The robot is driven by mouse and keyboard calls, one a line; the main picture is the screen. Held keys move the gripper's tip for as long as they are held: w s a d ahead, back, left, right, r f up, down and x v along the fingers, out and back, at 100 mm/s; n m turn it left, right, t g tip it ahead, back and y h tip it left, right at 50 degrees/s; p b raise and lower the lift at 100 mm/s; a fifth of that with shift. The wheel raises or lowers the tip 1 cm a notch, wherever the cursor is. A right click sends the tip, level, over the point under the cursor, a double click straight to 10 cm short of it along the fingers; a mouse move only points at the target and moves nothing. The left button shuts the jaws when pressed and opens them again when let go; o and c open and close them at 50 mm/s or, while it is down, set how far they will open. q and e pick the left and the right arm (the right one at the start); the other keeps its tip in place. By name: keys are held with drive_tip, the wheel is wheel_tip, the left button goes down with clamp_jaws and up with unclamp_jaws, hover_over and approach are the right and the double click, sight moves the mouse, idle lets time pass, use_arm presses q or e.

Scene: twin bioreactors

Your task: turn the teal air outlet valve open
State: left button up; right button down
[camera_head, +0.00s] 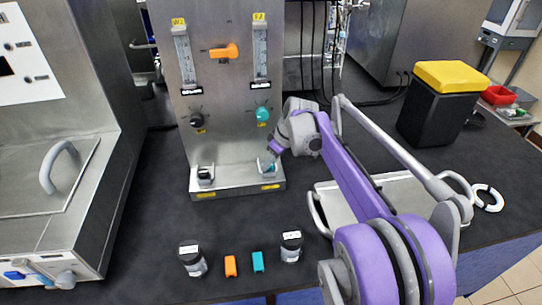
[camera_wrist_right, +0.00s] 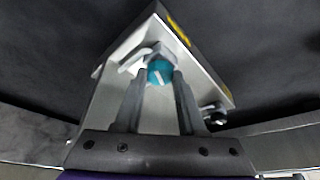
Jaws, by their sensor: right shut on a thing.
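The teal valve (camera_wrist_right: 160,72) shows as a round teal knob with a white pointer line in the right wrist view. It sits at one end of the metal ledge (camera_head: 237,182) at the foot of the steel panel. In the head view it is mostly hidden by my right gripper (camera_head: 269,159), which reaches down to the ledge's right end. In the wrist view my right gripper (camera_wrist_right: 161,76) has its two fingers closed on either side of the teal knob. My left gripper is not in view.
A teal dial (camera_head: 263,114), a black knob (camera_head: 197,120) and an orange handle (camera_head: 224,52) are on the panel (camera_head: 228,140). A black valve (camera_head: 205,175) is at the ledge's left end. Two jars, an orange block (camera_head: 231,266) and a teal block (camera_head: 258,262) stand in front.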

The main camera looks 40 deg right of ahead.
drive_tip(key=n, duration=0.1)
drive_tip(key=n+y+p, duration=0.1)
drive_tip(key=n, duration=0.1)
drive_tip(key=n+p, duration=0.1)
drive_tip(key=shift+w+d+n+g+y, duration=0.1)
drive_tip(key=shift+d+n+g+y, duration=0.2)
drive_tip(key=shift+n+g, duration=0.1)
drive_tip(key=shift+a, duration=0.1)
drive_tip(key=c, duration=0.5)
unclamp_jaws()
drive_tip(key=p+v, duration=0.1)
drive_tip(key=v, duration=0.9)
drive_tip(key=shift+r, duration=0.4)
